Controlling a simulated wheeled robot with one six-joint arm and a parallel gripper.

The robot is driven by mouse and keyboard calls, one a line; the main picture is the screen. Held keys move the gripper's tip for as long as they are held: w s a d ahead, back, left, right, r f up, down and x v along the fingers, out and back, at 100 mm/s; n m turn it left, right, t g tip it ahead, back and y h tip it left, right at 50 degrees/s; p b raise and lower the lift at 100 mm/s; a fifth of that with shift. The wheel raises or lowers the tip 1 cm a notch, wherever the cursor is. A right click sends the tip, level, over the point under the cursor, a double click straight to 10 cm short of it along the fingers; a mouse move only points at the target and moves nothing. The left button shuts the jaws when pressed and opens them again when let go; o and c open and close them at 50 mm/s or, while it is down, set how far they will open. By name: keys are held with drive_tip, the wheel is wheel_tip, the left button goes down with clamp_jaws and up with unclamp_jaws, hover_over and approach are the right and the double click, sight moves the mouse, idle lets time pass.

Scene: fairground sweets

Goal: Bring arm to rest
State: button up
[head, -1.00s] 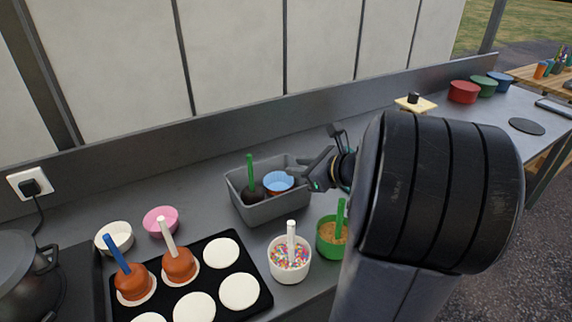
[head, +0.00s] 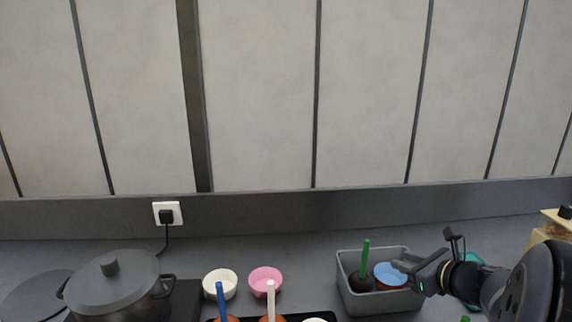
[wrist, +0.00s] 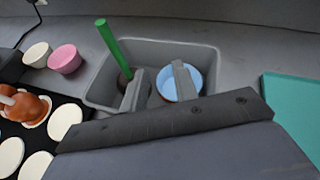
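My gripper (head: 408,273) is at the right end of a grey bin (head: 378,303) in the head view. In the wrist view my gripper (wrist: 158,82) has its two fingers apart, with nothing held between them. The fingers appear in front of the bin (wrist: 100,88). My arm comes in from the lower right.
A lidded pot (head: 112,284) stands at the left. A white bowl (head: 220,285) and a pink bowl (head: 266,283) are left of the bin. A dark tray (wrist: 72,110) holds white discs and coated apples on sticks. A plugged socket (head: 168,213) is on the back wall.

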drive_tip(key=x, duration=0.3)
drive_tip(key=b+x, duration=0.1)
drive_tip(key=x, duration=0.3)
drive_tip(key=shift+f, duration=0.5)
drive_tip(key=shift+s+r+p, duration=0.15)
drive_tip(key=shift+r+p, duration=0.2)
drive_tip(key=shift+r, duration=0.15)
drive_tip(key=shift+f, duration=0.1)
